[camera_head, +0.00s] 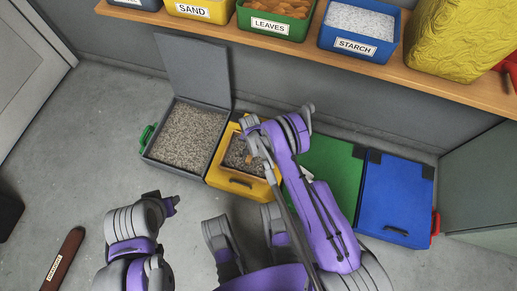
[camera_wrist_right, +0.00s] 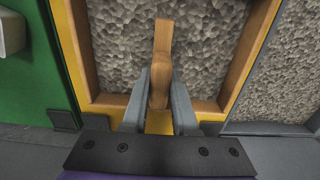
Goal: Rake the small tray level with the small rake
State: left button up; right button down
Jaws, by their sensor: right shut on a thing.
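The small tray is a yellow box (camera_head: 223,173) with gravel in it, partly hidden by my right arm in the head view. In the right wrist view its wooden inner rim (camera_wrist_right: 268,30) frames bumpy grey gravel (camera_wrist_right: 110,55). My right gripper (camera_wrist_right: 160,80) is over this tray and shut on a light wooden piece (camera_wrist_right: 162,45), seemingly the small rake; no teeth can be made out. The right gripper also shows in the head view (camera_head: 250,150). My left gripper (camera_head: 172,203) is over the floor at lower left, away from the tray; its jaws are too small to read.
A larger grey box (camera_head: 190,135) of gravel with its lid up stands left of the yellow one. Closed green (camera_head: 332,170) and blue (camera_head: 397,195) boxes stand right. A shelf (camera_head: 300,48) holds labelled bins. A dark red labelled object (camera_head: 66,255) lies on the floor.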

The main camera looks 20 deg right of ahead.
jog(key=w+a, duration=0.1)
jog(key=a, duration=0.1)
jog(key=w+a, duration=0.2)
jog(key=a, duration=0.1)
jog(key=w+a, duration=0.2)
jog(key=shift+w+a, duration=0.1)
jog(key=shift+a, duration=0.3)
notch_tip(320, 180, up, 7)
jog(key=p, duration=0.2)
jog(key=shift+f+p, duration=0.15)
jog(key=shift+p, duration=0.2)
